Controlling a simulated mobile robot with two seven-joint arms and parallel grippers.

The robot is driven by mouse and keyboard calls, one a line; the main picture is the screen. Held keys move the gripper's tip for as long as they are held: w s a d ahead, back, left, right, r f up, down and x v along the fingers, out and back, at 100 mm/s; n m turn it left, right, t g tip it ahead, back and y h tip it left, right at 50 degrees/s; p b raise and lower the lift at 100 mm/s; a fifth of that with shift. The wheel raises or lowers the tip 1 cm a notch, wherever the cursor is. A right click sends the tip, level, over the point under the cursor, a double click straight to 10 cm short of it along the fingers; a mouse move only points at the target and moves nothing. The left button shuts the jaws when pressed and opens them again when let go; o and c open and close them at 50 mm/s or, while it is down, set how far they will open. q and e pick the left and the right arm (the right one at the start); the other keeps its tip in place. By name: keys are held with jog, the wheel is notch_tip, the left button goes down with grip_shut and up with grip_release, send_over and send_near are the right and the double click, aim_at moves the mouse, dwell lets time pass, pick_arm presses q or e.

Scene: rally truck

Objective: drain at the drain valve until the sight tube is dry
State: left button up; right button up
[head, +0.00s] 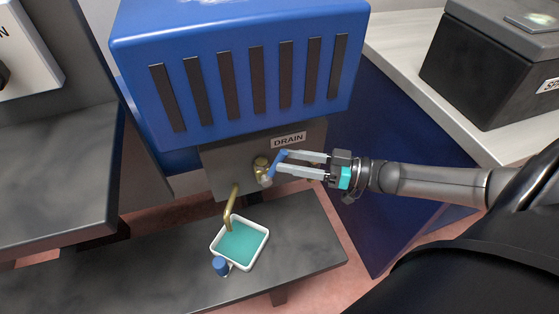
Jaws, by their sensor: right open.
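The drain valve (261,165) is a brass fitting with a blue lever (276,160) on a grey panel under a DRAIN label (288,140). My right gripper (282,162) comes in from the right and is open, its two fingers reaching to either side of the lever. I cannot tell whether they touch it. A bent brass spout (231,206) leads down from the panel to a white tray (258,252) that holds teal liquid (242,240). I cannot make out a stream at the spout's end. I cannot make out a sight tube. My left gripper is not in view.
A blue slotted housing (240,65) overhangs the panel. The tray stands on a dark grey bench (310,235), with a small blue-capped item (220,265) at its front edge. A dark box (490,65) sits on a pale counter at right. The bench right of the tray is clear.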

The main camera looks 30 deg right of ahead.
jog(key=shift+x, duration=1.45)
jog(key=shift+c, duration=0.2)
grip_shut()
